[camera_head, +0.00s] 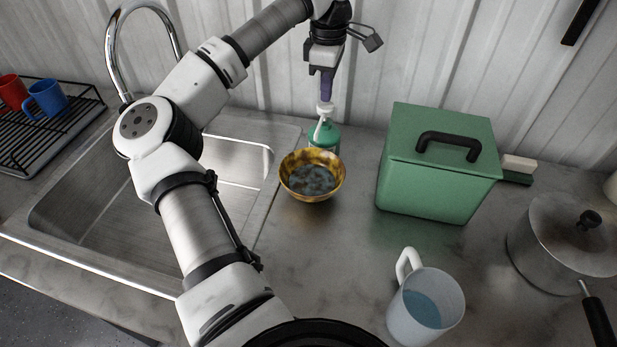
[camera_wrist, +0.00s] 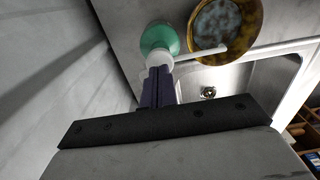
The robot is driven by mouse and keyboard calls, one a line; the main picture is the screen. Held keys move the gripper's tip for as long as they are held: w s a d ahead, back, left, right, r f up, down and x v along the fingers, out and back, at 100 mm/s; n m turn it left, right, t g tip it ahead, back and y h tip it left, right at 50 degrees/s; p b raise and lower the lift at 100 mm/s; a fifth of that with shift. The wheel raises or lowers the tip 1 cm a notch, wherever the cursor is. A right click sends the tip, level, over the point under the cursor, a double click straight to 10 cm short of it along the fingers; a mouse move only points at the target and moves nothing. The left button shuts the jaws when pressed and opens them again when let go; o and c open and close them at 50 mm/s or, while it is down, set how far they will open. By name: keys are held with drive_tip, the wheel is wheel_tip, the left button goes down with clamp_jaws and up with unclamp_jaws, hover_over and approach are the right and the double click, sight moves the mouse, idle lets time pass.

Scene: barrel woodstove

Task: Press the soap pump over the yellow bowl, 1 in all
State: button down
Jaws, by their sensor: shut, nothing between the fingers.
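The soap pump is a green bottle (camera_head: 325,136) with a white pump head (camera_head: 325,109); it stands upright on the counter just behind the yellow bowl. The yellow bowl (camera_head: 312,176) is mottled yellow-brown with a grey-blue patterned inside. In the wrist view the green bottle (camera_wrist: 159,38) sits beside the bowl (camera_wrist: 226,28), and the white spout (camera_wrist: 206,53) reaches over the bowl's rim. My gripper (camera_head: 326,98) is shut and empty, pointing down directly above the pump head. Its fingertips (camera_wrist: 158,72) appear at or very close to the pump head; contact is hard to tell.
A green box with a black handle (camera_head: 432,165) stands right of the bowl. The sink (camera_head: 110,215) and tap (camera_head: 112,45) lie left. A white mug (camera_head: 426,306) is in front, a pot (camera_head: 565,235) at right. A corrugated wall (camera_head: 400,60) rises close behind.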

drive_tip(key=shift+r, duration=0.1)
wheel_tip(320, 180, up, 6)
drive_tip(key=p, duration=0.4)
idle(0.4)
idle(0.4)
